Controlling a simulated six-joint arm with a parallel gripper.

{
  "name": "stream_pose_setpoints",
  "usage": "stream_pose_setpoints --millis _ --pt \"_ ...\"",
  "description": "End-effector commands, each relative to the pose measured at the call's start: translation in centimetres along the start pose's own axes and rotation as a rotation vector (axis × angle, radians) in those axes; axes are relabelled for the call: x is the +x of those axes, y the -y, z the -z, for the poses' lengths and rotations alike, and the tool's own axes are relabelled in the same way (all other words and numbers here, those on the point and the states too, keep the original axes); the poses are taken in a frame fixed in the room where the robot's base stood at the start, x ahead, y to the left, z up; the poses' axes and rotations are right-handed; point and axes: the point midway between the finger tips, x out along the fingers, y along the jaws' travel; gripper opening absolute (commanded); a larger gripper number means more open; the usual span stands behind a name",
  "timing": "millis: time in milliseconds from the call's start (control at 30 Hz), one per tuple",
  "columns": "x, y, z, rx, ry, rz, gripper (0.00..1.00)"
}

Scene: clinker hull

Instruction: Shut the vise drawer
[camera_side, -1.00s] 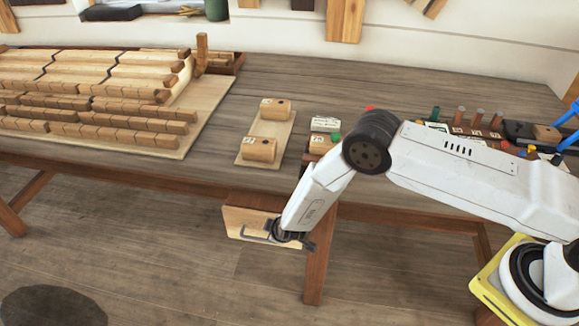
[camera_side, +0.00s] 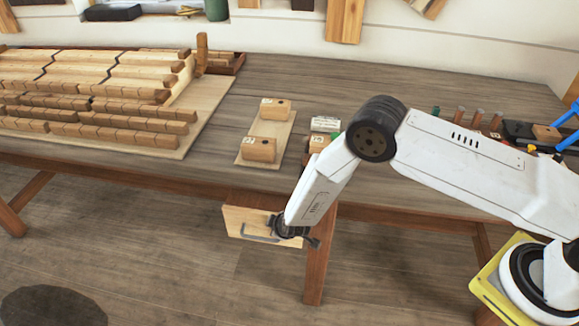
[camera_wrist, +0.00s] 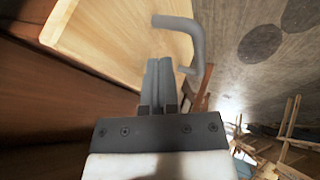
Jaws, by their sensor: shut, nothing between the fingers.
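The drawer (camera_side: 236,219) has a pale wooden front and hangs under the front edge of the workbench in the side view. Its front stands out from the dark bench frame. A grey bar handle (camera_side: 258,238) is on that front. My gripper (camera_side: 279,227) is at the right part of the drawer front, covering some of it. In the wrist view, the shut, empty fingers (camera_wrist: 160,70) point toward the pale drawer wood (camera_wrist: 125,35), beside the bent grey handle (camera_wrist: 182,24). I cannot tell whether the fingertips touch the front.
A bench leg (camera_side: 317,260) stands just right of my gripper. On the bench (camera_side: 350,80) are a board with two wooden blocks (camera_side: 262,149), stacked planks (camera_side: 120,120) at left, and tools at right. The floor in front of the drawer is clear.

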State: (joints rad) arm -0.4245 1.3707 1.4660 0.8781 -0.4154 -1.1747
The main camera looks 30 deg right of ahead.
Motion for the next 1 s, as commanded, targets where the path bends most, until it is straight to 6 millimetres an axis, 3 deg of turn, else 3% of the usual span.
stream_pose_setpoints --millis 600,1000 --pt "-6.7 0.5 0.0 -0.009 0.002 0.011 0.00" --pt "-7.7 0.6 -0.1 -0.008 0.002 0.012 0.00"
